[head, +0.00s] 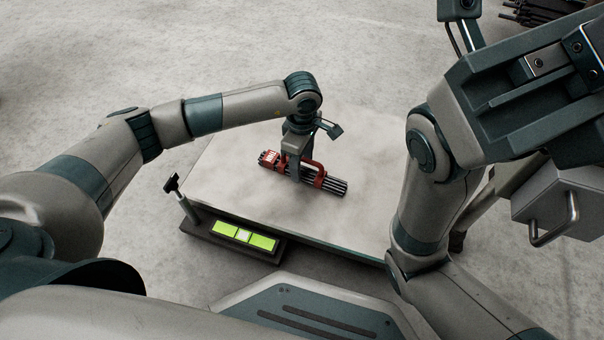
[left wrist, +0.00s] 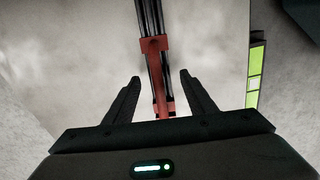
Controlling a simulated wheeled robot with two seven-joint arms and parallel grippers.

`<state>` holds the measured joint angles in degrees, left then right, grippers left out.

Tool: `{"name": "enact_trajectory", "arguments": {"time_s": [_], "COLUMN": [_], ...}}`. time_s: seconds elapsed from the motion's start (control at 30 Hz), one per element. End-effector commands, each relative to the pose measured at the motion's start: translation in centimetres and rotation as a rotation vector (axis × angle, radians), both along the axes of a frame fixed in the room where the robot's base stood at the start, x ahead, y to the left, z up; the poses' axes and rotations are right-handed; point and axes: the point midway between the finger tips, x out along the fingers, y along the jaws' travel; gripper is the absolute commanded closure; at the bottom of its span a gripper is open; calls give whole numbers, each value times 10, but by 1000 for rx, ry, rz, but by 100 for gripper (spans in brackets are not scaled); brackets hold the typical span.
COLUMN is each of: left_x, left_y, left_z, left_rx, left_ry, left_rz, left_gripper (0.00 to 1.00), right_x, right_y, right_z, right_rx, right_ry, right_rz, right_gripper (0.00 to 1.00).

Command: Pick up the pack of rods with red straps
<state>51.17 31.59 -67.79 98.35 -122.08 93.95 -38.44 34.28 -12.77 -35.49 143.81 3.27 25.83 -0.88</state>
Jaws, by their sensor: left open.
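The pack of dark rods with red straps (head: 334,185) lies on the pale table top in the head view. A red handle-like strap stands up on it, and a red label shows at its left end. My left gripper (head: 293,165) points down at the pack from above. In the left wrist view the open fingers of my left gripper (left wrist: 160,90) stand on either side of the pack (left wrist: 153,45), with gaps to it. I cannot tell how deep the fingers reach. Part of my right arm's end looms at the upper right, its fingers not clear.
The table (head: 222,185) is otherwise clear around the pack. A dark bar with a green-lit panel (head: 244,237) runs along its front left edge, with a small post (head: 174,185) at the corner. A grey box with a handle (head: 560,205) is at the right.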

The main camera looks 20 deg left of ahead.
Motion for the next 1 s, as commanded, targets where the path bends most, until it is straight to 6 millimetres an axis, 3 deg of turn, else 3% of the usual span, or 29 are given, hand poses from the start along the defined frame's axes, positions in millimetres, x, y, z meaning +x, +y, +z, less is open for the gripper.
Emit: {"name": "enact_trajectory", "arguments": {"time_s": [0.03, 0.2, 0.73, 0.93, 1.0], "left_x": [0, 0, 0, 0, 1], "left_y": [0, 0, 0, 0, 0], "left_z": [-11, -21, -21, -21, -20], "left_rx": [0, -1, -1, -1, -1], "left_ry": [0, 0, -1, -1, -2], "left_rz": [1, 2, 1, 1, 1], "left_gripper": [49, 49, 49, 97, 100], "right_x": [-1, 0, -1, 0, 1], "right_y": [0, -1, -1, 0, 0], "right_z": [-6, -6, -4, -5, -6], "right_rx": [-1, -1, -2, -7, -9], "right_ry": [-4, -3, -8, -3, -2], "right_rz": [1, -1, -3, -5, -5], "right_gripper": [100, 100, 100, 100, 100]}}
